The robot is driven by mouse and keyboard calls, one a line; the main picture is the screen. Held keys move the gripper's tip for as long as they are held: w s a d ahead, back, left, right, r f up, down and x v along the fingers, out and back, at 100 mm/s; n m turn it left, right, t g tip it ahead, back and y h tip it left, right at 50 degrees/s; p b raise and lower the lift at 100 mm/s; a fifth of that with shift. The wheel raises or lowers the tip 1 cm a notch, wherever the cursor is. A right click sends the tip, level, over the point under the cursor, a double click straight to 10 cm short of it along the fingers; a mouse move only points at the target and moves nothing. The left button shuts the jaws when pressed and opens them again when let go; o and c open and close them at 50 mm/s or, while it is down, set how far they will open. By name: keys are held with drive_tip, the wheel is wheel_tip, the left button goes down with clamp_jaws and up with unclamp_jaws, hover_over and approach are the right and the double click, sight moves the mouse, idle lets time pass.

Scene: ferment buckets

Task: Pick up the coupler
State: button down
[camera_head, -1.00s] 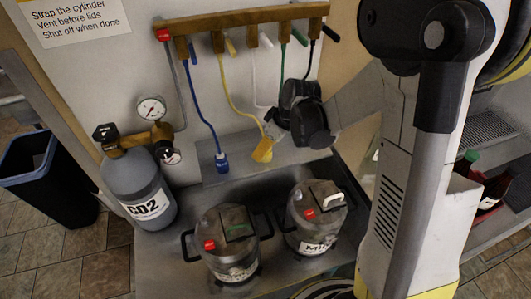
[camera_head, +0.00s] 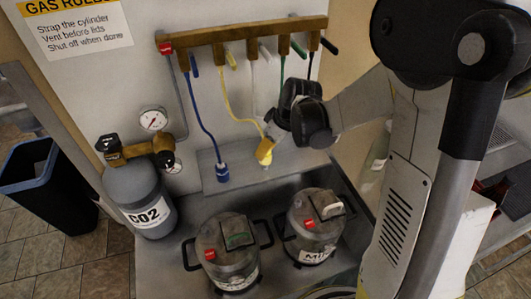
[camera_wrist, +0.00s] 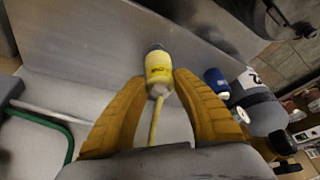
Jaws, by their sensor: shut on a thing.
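In the wrist view the yellow coupler (camera_wrist: 158,68), with a dark end, sits between the tips of my two orange fingers. My gripper (camera_wrist: 157,80) is shut on it, with the hose running back between the fingers. In the head view my black wrist hides most of my gripper (camera_head: 270,142). A blue coupler (camera_head: 222,172) hangs on a blue hose to the left, apart from my gripper. It also shows in the wrist view (camera_wrist: 215,82).
A grey CO2 cylinder (camera_head: 140,195) with a gauge (camera_head: 153,119) stands left. Two lidded metal buckets (camera_head: 227,248) (camera_head: 316,222) stand in front, in a metal basin. A dark bin (camera_head: 45,185) is at far left.

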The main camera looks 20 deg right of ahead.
drive_tip(key=s+d+r+p, duration=0.3)
drive_tip(key=s+d+r, duration=0.3)
drive_tip(key=d, duration=0.3)
drive_tip(key=shift+v, duration=0.95)
drive_tip(key=shift+f, duration=0.1)
